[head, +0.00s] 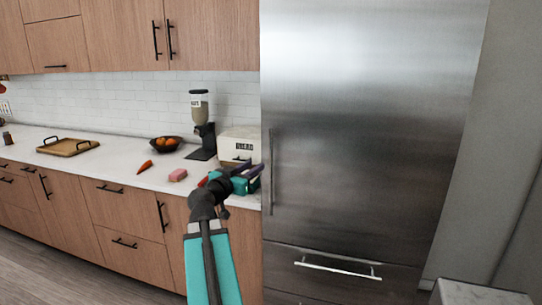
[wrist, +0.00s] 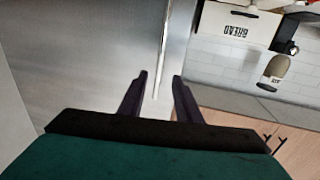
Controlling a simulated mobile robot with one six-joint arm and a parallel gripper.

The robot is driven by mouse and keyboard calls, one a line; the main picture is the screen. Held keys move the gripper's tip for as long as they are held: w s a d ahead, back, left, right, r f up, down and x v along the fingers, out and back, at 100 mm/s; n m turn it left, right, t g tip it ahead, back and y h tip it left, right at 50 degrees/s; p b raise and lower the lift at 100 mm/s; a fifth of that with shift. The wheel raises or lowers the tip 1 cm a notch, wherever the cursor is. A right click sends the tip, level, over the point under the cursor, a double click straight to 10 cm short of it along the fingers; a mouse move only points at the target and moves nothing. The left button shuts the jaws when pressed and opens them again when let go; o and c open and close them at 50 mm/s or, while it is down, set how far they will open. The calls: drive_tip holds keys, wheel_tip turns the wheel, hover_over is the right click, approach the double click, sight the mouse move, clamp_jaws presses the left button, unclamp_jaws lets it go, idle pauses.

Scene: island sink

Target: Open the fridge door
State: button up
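The tall stainless steel fridge (head: 370,130) stands at the right in the head view, and its upper door looks shut. Its vertical handle (head: 271,170) runs along the door's left edge. My gripper (head: 255,170) is just left of the handle, above the counter's end. In the wrist view my gripper (wrist: 159,84) is open, with its two dark fingers apart. The thin handle (wrist: 164,45) shows between and beyond the fingertips in that view. I see no contact, and the exact depth gap is hard to tell. The fridge door (wrist: 90,50) fills the left.
A white bread box (head: 240,147) stands on the counter close behind my gripper. A coffee grinder (head: 202,128), a fruit bowl (head: 165,144), a carrot (head: 145,167) and a pink item (head: 178,175) lie farther left. A drawer handle (head: 338,267) is below the door. A pale block (head: 480,292) is at lower right.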

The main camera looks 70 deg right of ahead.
sight(270, 155)
drive_tip(key=shift+s+d+p, duration=0.3)
drive_tip(key=shift+d+p, duration=0.4)
drive_tip(key=shift+d, duration=1.5)
drive_tip(key=shift+s+d+p, duration=0.3)
drive_tip(key=shift+d+p, duration=0.35)
drive_tip(key=shift+d, duration=1.6)
drive_tip(key=shift+s+d+p, duration=0.3)
drive_tip(key=shift+d+p, duration=0.4)
drive_tip(key=shift+d, duration=1.5)
drive_tip(key=shift+c, duration=0.3)
clamp_jaws()
